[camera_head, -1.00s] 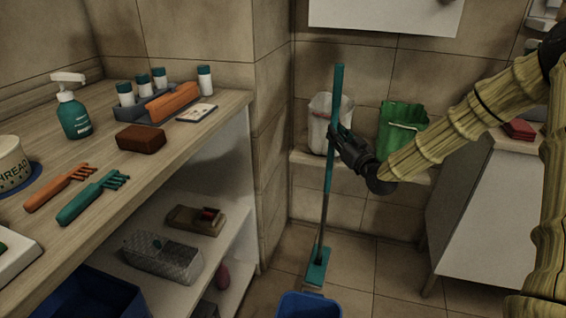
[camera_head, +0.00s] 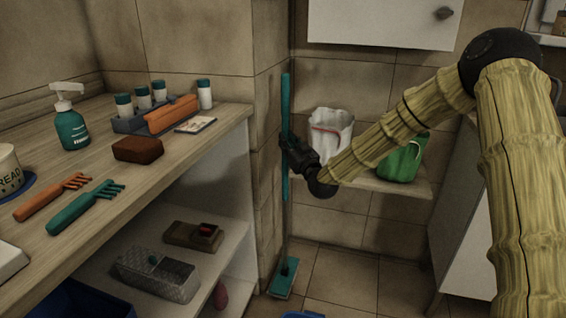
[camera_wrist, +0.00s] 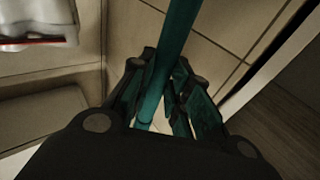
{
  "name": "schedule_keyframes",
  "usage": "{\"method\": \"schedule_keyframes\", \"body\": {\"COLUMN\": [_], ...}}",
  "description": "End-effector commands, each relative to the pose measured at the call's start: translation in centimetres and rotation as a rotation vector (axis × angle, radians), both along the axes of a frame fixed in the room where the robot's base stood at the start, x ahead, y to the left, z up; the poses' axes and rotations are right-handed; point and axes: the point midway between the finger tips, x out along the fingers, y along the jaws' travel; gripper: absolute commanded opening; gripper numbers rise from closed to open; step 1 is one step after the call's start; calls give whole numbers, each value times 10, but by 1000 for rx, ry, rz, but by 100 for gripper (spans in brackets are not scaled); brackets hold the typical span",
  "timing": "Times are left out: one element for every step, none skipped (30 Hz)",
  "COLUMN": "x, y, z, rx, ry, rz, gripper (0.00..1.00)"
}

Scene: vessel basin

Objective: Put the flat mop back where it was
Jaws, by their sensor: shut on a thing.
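The flat mop (camera_head: 286,100) stands nearly upright at the wall corner, just right of the shelving unit's end. Its teal head (camera_head: 283,279) is low at the floor by the corner; I cannot tell whether it touches the floor. My gripper (camera_head: 287,150) is shut on the teal handle around its middle. In the wrist view the handle (camera_wrist: 177,30) runs between the fingers of my gripper (camera_wrist: 165,95), and the mop head is not visible there.
A wooden counter (camera_head: 225,122) with shelves stands at the left, close to the mop. A white bag (camera_head: 331,130) and a green bag (camera_head: 400,165) sit on a ledge (camera_head: 365,184) behind my arm. A blue bucket (camera_head: 303,315) shows at the bottom edge.

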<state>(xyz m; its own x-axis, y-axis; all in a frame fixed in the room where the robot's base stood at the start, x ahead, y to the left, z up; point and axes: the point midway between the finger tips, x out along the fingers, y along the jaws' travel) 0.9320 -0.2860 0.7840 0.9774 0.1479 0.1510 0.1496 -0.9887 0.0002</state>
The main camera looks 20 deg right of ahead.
Motion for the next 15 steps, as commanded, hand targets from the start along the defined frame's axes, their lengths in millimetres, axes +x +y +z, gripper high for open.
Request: {"method": "schedule_keyframes", "body": {"x": [2, 3, 5, 6, 7, 7, 7, 7, 7, 7, 7, 7, 7, 7, 7], "y": [4, 6, 9, 10, 12, 11, 11, 11, 11, 11, 11, 11, 11, 11, 11], "z": [1, 1, 1, 1, 1, -3, -6, -8, -10, -13, -15, -18, -20, -22, -25], "rx": [1, 1, 1, 0, 0, 0, 1, 0, 1, 1, 1, 1, 1, 1, 1], "ry": [-2, -2, -2, -2, -2, -1, -1, -1, -2, -2, -2, -2, -2, -2, -2], "rz": [1, 1, 2, 2, 2, 1, 0, 0, 0, 0, 0, 0, 0, 0, 0], "gripper": [0, 0, 0, 0, 0, 0, 0, 0, 0, 0, 0, 0, 0, 0, 0]}}
